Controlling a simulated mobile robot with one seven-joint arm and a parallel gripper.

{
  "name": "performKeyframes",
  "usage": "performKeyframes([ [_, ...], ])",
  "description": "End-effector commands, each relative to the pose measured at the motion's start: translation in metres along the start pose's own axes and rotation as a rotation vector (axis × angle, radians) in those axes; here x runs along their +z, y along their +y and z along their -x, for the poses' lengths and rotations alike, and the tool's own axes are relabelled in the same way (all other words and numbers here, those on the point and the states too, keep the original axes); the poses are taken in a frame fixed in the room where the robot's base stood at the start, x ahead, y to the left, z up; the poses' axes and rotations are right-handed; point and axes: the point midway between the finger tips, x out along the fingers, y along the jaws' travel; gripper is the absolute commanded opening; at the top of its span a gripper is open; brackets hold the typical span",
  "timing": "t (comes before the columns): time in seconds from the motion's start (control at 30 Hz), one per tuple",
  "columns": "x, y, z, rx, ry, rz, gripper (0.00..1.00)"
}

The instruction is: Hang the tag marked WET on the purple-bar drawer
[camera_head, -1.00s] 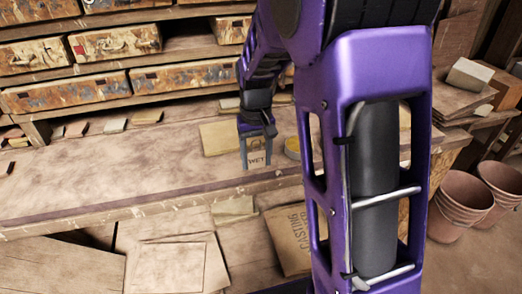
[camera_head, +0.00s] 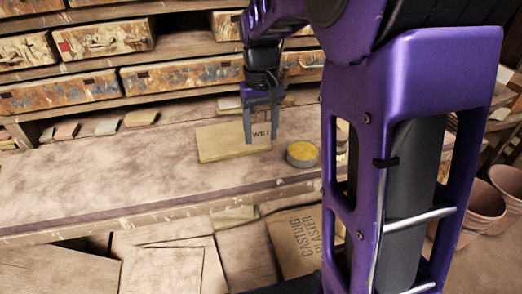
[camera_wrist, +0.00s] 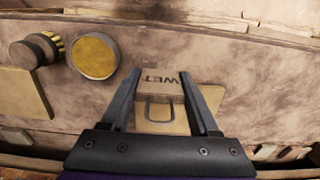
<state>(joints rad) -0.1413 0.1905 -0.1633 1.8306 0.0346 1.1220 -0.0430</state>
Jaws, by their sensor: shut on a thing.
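My gripper (camera_head: 262,128) is shut on the tan tag (camera_head: 261,134) marked WET and holds it above the workbench. In the wrist view the tag (camera_wrist: 161,88) sits between the two fingers (camera_wrist: 160,95), its lettering upside down and a dark wire loop on it. Worn drawers (camera_head: 205,76) stand in rows on the shelves behind the bench, left of and beyond my gripper. One upper drawer (camera_head: 105,42) bears a red mark. I cannot make out a purple bar on any drawer; my arm hides part of the right side.
A tan board (camera_head: 215,145) lies on the workbench (camera_head: 110,180) under and left of the tag. A round yellow-topped tin (camera_head: 301,154) stands to its right. Small tiles (camera_head: 140,117) line the back. A casting plaster bag (camera_head: 300,240) lies below. The bench's left is clear.

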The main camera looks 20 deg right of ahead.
Motion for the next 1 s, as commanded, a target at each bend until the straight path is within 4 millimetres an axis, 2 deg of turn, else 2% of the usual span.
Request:
performKeyframes([
  [0.03, 0.001, 0.0, -0.013, 0.0, -0.005, 0.0, 0.09],
  [0.2, 0.001, 0.0, -0.047, -0.002, -0.005, -0.002, 0.09],
  [0.4, 0.001, 0.0, -0.076, -0.002, -0.003, -0.001, 0.09],
  [0.53, 0.001, 0.0, -0.083, -0.002, -0.001, 0.0, 0.09],
  [0.97, 0.001, 0.0, -0.088, -0.002, -0.001, 0.0, 0.09],
  [1.0, 0.001, 0.0, -0.088, -0.002, -0.001, 0.0, 0.65],
])
